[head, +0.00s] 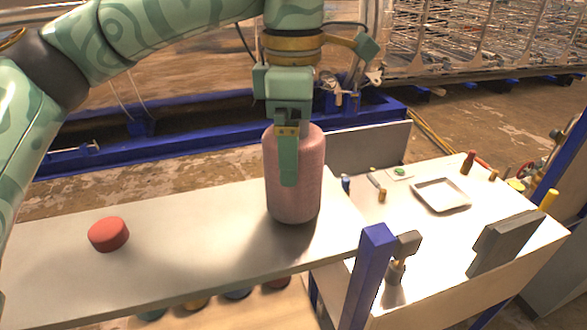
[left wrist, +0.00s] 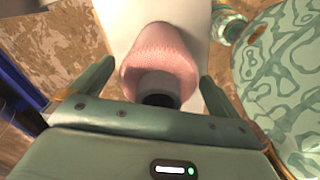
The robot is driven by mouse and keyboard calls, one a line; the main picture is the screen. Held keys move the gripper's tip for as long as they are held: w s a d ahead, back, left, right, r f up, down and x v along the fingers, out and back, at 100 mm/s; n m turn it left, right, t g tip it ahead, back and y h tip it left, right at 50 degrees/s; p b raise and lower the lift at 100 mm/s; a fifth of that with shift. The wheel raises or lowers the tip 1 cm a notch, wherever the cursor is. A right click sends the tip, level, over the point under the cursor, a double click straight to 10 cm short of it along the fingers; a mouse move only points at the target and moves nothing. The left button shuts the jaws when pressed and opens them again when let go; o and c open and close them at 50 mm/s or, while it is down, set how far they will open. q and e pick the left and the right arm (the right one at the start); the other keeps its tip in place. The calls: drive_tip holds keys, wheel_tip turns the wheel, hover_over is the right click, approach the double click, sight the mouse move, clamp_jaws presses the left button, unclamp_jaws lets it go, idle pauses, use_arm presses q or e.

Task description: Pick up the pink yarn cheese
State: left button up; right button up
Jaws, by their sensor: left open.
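The pink yarn cheese (head: 292,200) is an upright pink cylinder on the light bench top, near its right end. My left gripper (head: 288,178) comes down over it from above, with one finger hanging in front of its near side. The other finger is hidden in the head view. In the left wrist view, the yarn cheese (left wrist: 160,52) shows its textured pink side and grey core, between the two open fingers of the left gripper (left wrist: 155,78). I cannot tell whether either finger touches it. My right gripper is not in view.
A red round piece (head: 108,234) lies on the bench (head: 190,235) to the left. To the right, a lower table holds a white tray (head: 441,194), small bottles and a grey block (head: 503,243). A blue post (head: 368,275) stands at the bench's right front. The bench's middle is clear.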

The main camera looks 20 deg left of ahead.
use_arm(q)
drive_tip(key=shift+w+f, duration=0.25)
drive_tip(key=shift+s+r, duration=0.1)
drive_tip(key=shift+s, duration=0.1)
drive_tip(key=c, duration=1.6)
drive_tip(key=shift+o, duration=0.2)
drive_tip(key=shift+w, duration=0.1)
